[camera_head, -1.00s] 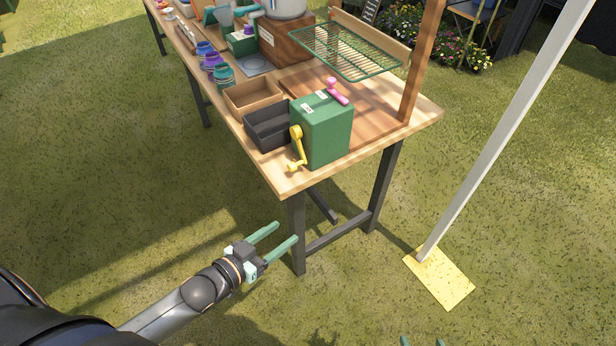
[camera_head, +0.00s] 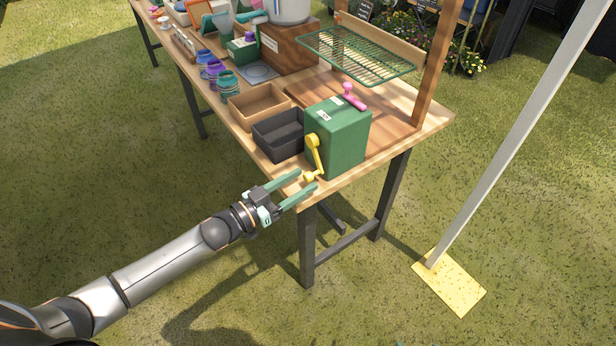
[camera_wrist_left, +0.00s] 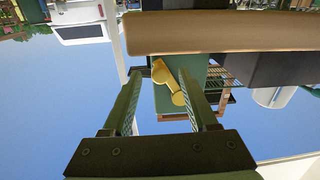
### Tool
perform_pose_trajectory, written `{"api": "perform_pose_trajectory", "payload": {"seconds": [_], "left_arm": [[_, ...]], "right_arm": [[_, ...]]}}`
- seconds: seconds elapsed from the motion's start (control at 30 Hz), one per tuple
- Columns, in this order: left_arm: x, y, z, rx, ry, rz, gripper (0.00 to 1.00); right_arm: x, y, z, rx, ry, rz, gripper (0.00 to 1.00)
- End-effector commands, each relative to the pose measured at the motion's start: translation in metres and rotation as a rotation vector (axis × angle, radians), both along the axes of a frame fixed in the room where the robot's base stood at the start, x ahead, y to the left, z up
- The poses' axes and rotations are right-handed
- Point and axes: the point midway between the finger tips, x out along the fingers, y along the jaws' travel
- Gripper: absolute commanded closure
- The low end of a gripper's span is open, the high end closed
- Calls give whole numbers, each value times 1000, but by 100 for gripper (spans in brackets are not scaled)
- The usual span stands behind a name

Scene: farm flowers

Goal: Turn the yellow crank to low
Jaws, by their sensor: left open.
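The yellow crank (camera_head: 314,155) is on the left side of the green box (camera_head: 346,133) near the table's front corner. Its arm hangs down to a yellow handle (camera_head: 309,177) at the lower end. My left gripper (camera_head: 308,179) is open, with its two green fingers at the table edge by the handle. In the left wrist view, the crank (camera_wrist_left: 164,74) shows between the open fingers (camera_wrist_left: 168,72). I cannot tell whether a finger touches it. The right gripper is not in view.
A black bin (camera_head: 278,137) and a brown tray (camera_head: 258,103) stand left of the green box. A green wire rack (camera_head: 358,55) is above the table (camera_head: 398,140). A pale post (camera_head: 510,150) stands on the right.

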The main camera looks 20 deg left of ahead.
Motion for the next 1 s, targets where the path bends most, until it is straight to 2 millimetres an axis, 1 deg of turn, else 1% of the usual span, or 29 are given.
{"api": "perform_pose_trajectory", "payload": {"seconds": [0.03, 0.1, 0.2, 0.33, 0.57, 0.67, 1.0], "left_arm": [[7, -5, 1, -1, -2, 0, 41], [13, -9, 0, -2, -1, 1, 41], [19, -14, 0, -1, 0, 0, 41], [23, -16, 0, 0, 0, 0, 41], [23, -16, 0, 0, 1, 0, 41], [23, -16, 0, 0, 1, 0, 51], [23, -16, 0, -1, 1, 0, 90]], "right_arm": [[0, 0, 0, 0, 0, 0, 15], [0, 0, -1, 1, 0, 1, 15], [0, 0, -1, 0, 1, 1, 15], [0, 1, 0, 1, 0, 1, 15], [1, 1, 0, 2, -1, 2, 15], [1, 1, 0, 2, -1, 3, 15], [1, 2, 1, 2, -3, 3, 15]]}}
